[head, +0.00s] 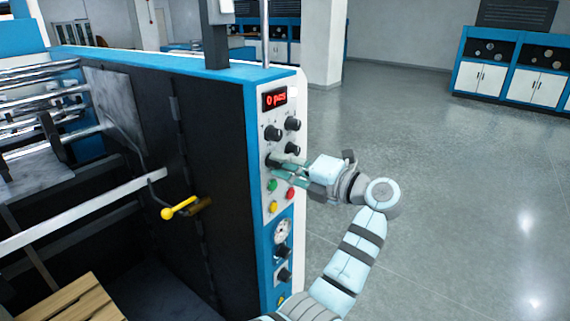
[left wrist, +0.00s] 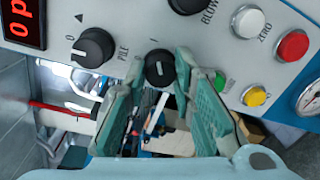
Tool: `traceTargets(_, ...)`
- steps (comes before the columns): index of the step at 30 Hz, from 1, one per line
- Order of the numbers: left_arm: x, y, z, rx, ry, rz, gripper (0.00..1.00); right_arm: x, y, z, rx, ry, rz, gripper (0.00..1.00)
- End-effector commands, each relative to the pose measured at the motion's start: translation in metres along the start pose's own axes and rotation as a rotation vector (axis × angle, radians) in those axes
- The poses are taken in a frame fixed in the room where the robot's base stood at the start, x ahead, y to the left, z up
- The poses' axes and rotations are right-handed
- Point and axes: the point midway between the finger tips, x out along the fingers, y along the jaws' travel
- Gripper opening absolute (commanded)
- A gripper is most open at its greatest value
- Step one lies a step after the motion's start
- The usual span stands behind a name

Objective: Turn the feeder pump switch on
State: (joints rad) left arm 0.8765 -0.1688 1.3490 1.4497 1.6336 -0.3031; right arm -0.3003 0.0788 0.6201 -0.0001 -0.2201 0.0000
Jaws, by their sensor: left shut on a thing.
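The control panel (head: 285,115) on the end of the blue and black machine carries several black rotary knobs. My left gripper (head: 273,171) reaches the panel from the right, its green fingertips at a knob just above the green button. In the left wrist view this black knob (left wrist: 160,69) sits between the fingertips of my left gripper (left wrist: 158,76), with an "I" mark printed beside it. The fingers are shut on it. Its name label is hidden, so I cannot read whether it is the feeder pump switch. My right gripper is not in view.
Close by are a knob labelled PILE (left wrist: 94,48), a green button (head: 272,186), a red button (head: 291,193) and a yellow button (head: 273,208). A red display (head: 275,98) sits above. A yellow-handled lever (head: 180,208) sticks out left. Open floor lies right.

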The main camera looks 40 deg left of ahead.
Motion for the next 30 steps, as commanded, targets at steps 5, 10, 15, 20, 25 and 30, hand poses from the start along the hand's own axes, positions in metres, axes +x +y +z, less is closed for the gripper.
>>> traceTargets(5,0.0,0.0,0.0,0.0,-0.001,0.001,0.44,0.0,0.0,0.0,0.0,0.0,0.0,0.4)
traceTargets(10,0.0,0.0,0.0,-0.001,-0.001,0.0,0.44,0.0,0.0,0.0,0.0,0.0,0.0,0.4)
traceTargets(15,-0.004,0.0,0.0,0.0,-0.001,-0.001,0.44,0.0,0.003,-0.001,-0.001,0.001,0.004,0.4)
traceTargets(20,-0.033,-0.001,0.001,0.001,-0.002,-0.004,0.44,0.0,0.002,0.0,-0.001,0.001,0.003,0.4)
traceTargets(25,-0.067,-0.001,0.001,0.001,-0.002,-0.003,0.44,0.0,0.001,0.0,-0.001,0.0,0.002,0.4)
traceTargets(30,-0.075,0.0,0.0,0.0,0.0,0.0,0.44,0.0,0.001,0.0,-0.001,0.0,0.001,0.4)
